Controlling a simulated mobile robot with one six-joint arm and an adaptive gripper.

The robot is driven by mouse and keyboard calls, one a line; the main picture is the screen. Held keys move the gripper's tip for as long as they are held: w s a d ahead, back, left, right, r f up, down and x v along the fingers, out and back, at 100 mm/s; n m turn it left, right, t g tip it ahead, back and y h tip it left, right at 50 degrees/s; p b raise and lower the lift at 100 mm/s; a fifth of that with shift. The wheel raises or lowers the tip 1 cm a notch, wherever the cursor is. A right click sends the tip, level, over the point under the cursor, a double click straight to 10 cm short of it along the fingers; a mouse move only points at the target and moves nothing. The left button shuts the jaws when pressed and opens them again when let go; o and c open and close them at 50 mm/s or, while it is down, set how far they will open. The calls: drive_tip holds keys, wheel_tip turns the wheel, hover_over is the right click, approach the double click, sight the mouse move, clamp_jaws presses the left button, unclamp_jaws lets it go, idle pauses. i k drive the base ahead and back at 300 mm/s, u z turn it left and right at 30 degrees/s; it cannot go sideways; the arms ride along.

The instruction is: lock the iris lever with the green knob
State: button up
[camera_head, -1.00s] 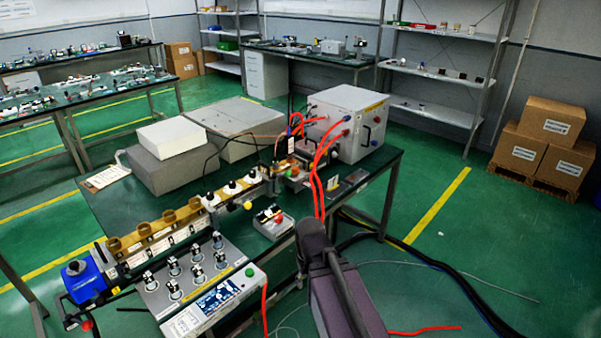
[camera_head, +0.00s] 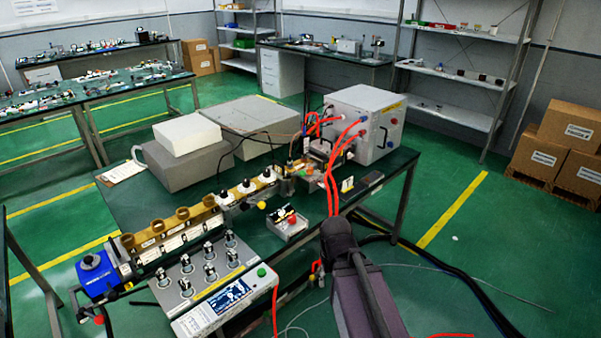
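The brass waveguide line (camera_head: 183,222) runs across the front of the bench, from a blue unit (camera_head: 98,272) at the left end to the grey generator cabinet (camera_head: 365,122). I cannot pick out an iris lever with a green knob on it for certain. A round green knob or button (camera_head: 261,272) shows on the corner of the display panel. A small yellow knob (camera_head: 262,205) shows on the line. My dark arm (camera_head: 362,280) rises from the bottom right, in front of the bench edge. My gripper does not show.
A panel of several silver stubs (camera_head: 208,267) and a small box with a red button (camera_head: 290,226) stand at the bench front. Red cables (camera_head: 331,185) hang from the cabinet. Black cables lie on the floor at right. Green floor (camera_head: 500,250) is mostly clear there.

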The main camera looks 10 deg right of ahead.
sight(302, 174)
drive_tip(key=u, duration=0.05)
drive_tip(key=i, duration=0.95)
drive_tip(key=z, duration=0.05)
